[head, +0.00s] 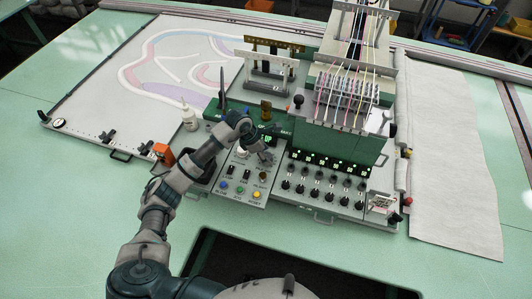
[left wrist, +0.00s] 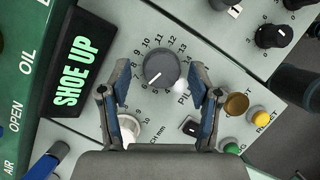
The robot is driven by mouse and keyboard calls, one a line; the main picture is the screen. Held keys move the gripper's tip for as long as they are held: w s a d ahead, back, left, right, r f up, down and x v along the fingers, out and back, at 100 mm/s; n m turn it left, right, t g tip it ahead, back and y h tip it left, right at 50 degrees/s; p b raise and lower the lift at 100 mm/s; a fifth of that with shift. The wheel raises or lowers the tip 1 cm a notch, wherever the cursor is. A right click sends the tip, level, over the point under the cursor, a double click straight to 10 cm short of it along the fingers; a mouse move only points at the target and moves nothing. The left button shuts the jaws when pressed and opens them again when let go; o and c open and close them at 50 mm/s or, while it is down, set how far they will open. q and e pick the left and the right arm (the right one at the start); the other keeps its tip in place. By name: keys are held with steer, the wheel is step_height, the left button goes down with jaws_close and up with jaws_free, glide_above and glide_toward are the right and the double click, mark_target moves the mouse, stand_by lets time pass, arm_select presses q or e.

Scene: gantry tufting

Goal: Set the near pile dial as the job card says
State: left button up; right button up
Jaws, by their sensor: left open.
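The grey pile dial (left wrist: 161,70) is a round knob with a white line pointing to the lower left. In the head view my left gripper (head: 264,156) is over the control panel and hides the dial. My right gripper is out of view.
A white knob (left wrist: 129,127) with a mm scale sits below the dial. A lit SHOE UP sign (left wrist: 76,70) is at left. An orange button (left wrist: 260,116) and a green button (left wrist: 232,148) are at lower right. The green machine block (head: 335,143) rises right of my arm.

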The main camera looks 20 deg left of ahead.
arm_select(q)
steer(key=shift+f, duration=0.35)
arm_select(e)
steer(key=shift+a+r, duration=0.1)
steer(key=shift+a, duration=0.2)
arm_select(q)
steer(key=shift+d, duration=0.1)
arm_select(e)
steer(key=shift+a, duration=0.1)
arm_select(q)
steer(key=shift+d, duration=0.2)
steer(key=c, duration=1.1)
steer(key=shift+n, duration=0.7)
steer(key=shift+c, duration=0.2)
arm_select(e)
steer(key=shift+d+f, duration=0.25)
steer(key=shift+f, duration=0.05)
arm_select(q)
steer(key=o, duration=1.1)
steer(key=shift+a, duration=0.1)
steer(key=shift+o, duration=0.2)
